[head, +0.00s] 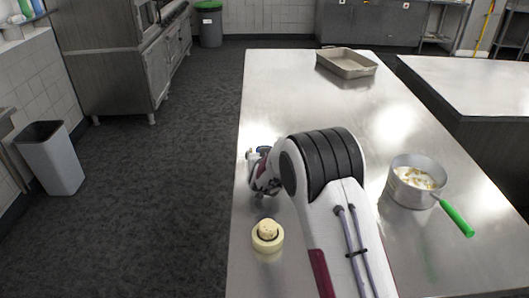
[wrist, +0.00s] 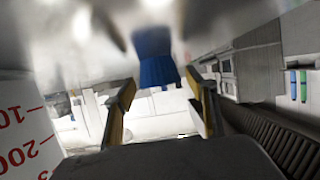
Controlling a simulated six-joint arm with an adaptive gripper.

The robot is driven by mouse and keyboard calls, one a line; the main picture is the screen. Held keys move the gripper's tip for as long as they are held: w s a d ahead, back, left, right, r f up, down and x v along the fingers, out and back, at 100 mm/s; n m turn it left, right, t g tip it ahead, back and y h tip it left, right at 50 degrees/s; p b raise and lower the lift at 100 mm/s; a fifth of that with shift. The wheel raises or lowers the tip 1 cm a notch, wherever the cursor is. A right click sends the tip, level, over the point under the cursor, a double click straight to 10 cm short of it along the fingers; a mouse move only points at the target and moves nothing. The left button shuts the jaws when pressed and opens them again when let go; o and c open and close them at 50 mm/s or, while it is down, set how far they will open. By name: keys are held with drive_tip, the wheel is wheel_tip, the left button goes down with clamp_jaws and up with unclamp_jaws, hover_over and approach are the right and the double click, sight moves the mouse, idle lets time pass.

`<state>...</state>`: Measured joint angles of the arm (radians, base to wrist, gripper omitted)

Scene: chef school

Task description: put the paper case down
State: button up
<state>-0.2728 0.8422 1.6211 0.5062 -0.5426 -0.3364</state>
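The blue pleated paper case (wrist: 155,57) shows in the wrist view between and just beyond the fingertips of my gripper (wrist: 160,82). My arm hides part of this area. I cannot tell whether the case touches the table.
A pale round container (head: 267,237) stands near the table's left edge. A saucepan (head: 413,187) with a green handle stands right of my arm. A baking tray (head: 346,63) lies at the far end. A white surface with red numbers (wrist: 25,130) is close on the left.

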drive_tip(key=shift+r, duration=0.2)
idle(0.3)
drive_tip(key=shift+v, duration=3.7)
drive_tip(key=shift+s, duration=0.1)
drive_tip(key=shift+s+d+r, duration=0.1)
drive_tip(key=shift+s+r, duration=0.15)
drive_tip(key=shift+r, duration=0.35)
drive_tip(key=s+d+r+g+y, duration=0.1)
drive_tip(key=s+d+r+g, duration=0.15)
drive_tip(key=s+r, duration=0.5)
drive_tip(key=s+d+r+g+y, duration=0.1)
drive_tip(key=s+d+r, duration=0.3)
drive_tip(key=s, duration=0.6)
drive_tip(key=s+d+g+h, duration=0.1)
drive_tip(key=s+d, duration=0.3)
drive_tip(key=s, duration=1.1)
drive_tip(key=s+d+g+h, duration=0.1)
drive_tip(key=s+d+g, duration=0.2)
drive_tip(key=s, duration=1.3)
drive_tip(key=shift+d+r, duration=0.15)
drive_tip(key=shift+d, duration=0.5)
